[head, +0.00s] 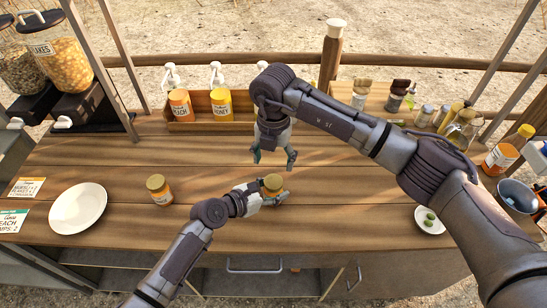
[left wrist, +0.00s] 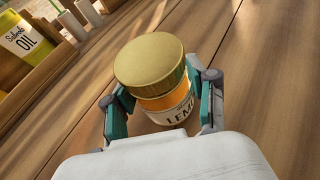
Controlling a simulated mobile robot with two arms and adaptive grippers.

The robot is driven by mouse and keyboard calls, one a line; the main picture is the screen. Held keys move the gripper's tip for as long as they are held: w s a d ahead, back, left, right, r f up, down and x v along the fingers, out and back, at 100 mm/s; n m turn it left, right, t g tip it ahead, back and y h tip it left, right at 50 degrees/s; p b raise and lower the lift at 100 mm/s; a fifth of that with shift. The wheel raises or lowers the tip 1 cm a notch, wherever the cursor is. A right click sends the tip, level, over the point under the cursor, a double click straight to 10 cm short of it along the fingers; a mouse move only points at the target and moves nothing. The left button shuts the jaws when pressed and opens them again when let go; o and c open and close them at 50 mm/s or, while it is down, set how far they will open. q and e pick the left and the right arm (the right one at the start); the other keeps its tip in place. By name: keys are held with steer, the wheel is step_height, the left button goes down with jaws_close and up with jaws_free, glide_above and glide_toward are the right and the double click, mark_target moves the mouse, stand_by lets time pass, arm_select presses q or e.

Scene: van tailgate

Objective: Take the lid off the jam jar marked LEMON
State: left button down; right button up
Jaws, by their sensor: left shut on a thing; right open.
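The jam jar with a label reading "LEM…" (left wrist: 178,112) stands upright on the wooden counter, its gold lid (left wrist: 149,64) on top. The rest of its label is hidden by my gripper. My left gripper (head: 272,192) is shut around the jar's body below the lid; the lid also shows in the head view (head: 273,182). My right gripper (head: 272,157) is open and empty, pointing down above the counter just behind the jar.
A white plate (head: 78,208) lies at the left. A wooden rack (head: 188,126) with pump bottles stands at the back. A small dish with green pieces (head: 429,220) is at the right, below my right arm. The counter between the two jars is clear.

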mark_target(273, 181)
steer(key=m, duration=0.7)
steer(key=shift+m, duration=0.3)
steer(key=m, duration=0.6)
steer(key=shift+m, duration=0.4)
steer(key=shift+f, duration=4)
steer(key=shift+c, duration=0.3)
